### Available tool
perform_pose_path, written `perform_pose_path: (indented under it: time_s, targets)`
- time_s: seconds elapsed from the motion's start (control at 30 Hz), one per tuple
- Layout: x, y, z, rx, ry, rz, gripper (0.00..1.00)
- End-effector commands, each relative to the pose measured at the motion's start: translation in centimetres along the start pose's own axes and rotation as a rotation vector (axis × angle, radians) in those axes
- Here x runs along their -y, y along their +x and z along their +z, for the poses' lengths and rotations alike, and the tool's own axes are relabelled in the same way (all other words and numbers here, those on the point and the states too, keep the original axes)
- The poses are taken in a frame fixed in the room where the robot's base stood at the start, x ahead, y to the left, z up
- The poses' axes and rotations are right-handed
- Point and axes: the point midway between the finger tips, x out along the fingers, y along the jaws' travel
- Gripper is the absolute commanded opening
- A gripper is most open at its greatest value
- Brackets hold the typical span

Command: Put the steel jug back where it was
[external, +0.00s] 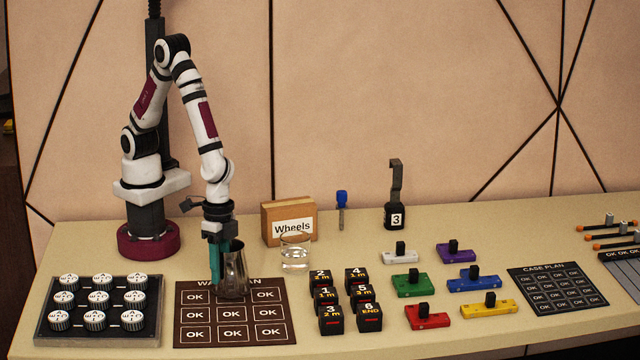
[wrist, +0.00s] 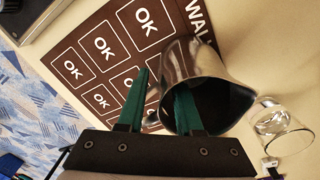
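My gripper (external: 217,262) points down at the jug's left side. In the wrist view my gripper (wrist: 162,82) has two teal fingers apart. One finger is left of the jug; the other overlaps its mouth and seems to reach inside. The board shows between the left finger and the jug wall. Firm contact is not visible.
A glass of water (external: 294,250) stands close right of the jug, before the Wheels box (external: 288,218). A tray of white knobs (external: 70,345) lies left. Black numbered blocks (external: 330,318), coloured pieces (external: 427,318) and the case plan board (external: 595,301) are right.

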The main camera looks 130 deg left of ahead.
Motion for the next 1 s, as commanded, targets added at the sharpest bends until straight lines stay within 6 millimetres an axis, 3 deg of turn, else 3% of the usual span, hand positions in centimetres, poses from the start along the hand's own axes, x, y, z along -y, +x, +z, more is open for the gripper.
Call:
perform_pose_path:
  time_s: [0.3, 0.57, 0.67, 0.8, 0.9, 1.0]
  targets:
    - [0.0, -7.7, -0.1, -0.006, 0.0, 0.002, 0.34]
    - [0.5, -11.3, 0.6, -0.004, 0.025, -0.006, 0.34]
    - [3.2, -14.4, 4.2, -0.004, 0.173, -0.045, 0.34]
    - [8.6, -17.5, 11.8, 0.027, 0.46, -0.14, 0.34]
    - [11.3, -18.0, 15.8, 0.058, 0.606, -0.195, 0.34]
    - [12.5, -18.0, 17.6, 0.077, 0.673, -0.22, 0.34]
